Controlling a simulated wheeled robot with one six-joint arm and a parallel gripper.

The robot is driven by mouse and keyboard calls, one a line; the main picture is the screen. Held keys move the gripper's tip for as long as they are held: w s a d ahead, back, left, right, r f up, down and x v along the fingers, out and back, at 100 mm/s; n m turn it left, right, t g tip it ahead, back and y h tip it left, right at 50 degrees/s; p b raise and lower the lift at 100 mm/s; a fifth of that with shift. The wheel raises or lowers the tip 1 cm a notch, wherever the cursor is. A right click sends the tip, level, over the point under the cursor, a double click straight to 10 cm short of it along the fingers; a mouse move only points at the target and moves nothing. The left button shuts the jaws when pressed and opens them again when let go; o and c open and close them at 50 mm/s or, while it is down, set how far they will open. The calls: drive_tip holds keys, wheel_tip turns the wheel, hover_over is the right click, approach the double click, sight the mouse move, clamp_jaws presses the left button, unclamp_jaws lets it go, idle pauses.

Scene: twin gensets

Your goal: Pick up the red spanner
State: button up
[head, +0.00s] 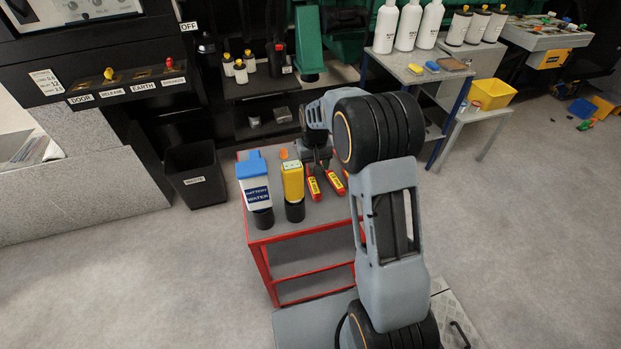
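Two long red pieces with yellow labels lie side by side on the grey top of the red-framed cart (325,210). One is the left red piece (313,186), the other the right red piece (336,183). Their far ends are hidden by my arm and gripper, and I cannot tell which is the red spanner. My gripper (319,165) is low over the cart top, right at the far ends of these pieces. Its fingers are dark and small here; I cannot tell whether they touch or hold anything.
A black bin (195,175) stands left. Floor is clear at front left and right.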

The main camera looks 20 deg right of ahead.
sight(312, 180)
drive_tip(key=shift+a+f+p, duration=0.15)
drive_tip(key=shift+f+p, duration=0.05)
drive_tip(key=shift+f, duration=1.6)
drive_tip(key=shift+a+f+p, duration=0.1)
drive_tip(key=shift+f+p, duration=0.1)
drive_tip(key=shift+f, duration=1.6)
clamp_jaws()
